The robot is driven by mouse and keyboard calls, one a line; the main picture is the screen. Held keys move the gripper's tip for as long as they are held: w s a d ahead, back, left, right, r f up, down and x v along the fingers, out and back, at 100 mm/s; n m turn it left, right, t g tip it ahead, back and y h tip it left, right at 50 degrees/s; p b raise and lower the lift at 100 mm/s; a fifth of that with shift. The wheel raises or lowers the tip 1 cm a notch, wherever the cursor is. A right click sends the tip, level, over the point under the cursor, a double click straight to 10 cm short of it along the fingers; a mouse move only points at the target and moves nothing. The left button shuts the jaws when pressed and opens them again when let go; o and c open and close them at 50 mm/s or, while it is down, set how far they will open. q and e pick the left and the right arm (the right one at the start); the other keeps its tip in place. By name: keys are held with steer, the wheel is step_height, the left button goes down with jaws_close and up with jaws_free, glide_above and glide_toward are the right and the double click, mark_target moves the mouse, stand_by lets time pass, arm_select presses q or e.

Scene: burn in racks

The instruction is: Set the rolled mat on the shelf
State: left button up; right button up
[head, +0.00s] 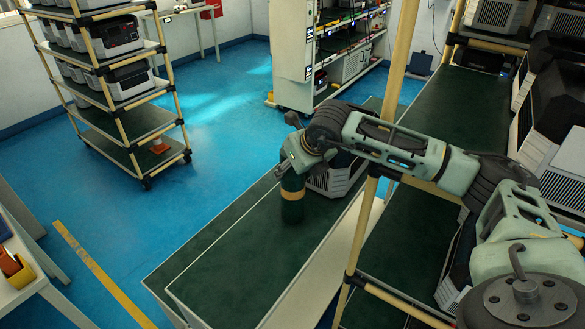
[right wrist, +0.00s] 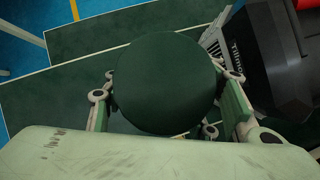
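The rolled mat (head: 292,208) is a dark green upright cylinder with a tan band, over the long green-topped bench. I cannot tell whether its base touches the bench. My right gripper (head: 293,165) is at its upper end. In the right wrist view the mat's round end (right wrist: 165,85) fills the space between the fingers (right wrist: 166,104), which lie against both sides. My left gripper is out of view. Green shelf decks (head: 400,245) of a tan-post rack are at the right, partly hidden by my right arm.
A grey and black unit (head: 337,176) stands right behind the mat; it shows close to the right finger in the wrist view (right wrist: 270,60). A tan rack post (head: 372,190) rises by my forearm. A shelf cart (head: 125,125) stands at left. The near bench top (head: 240,265) is clear.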

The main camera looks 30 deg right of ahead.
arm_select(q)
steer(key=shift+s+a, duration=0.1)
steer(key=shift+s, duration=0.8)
arm_select(e)
steer(key=o, duration=0.4)
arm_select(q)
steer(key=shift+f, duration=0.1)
arm_select(e)
steer(key=shift+r, duration=0.1)
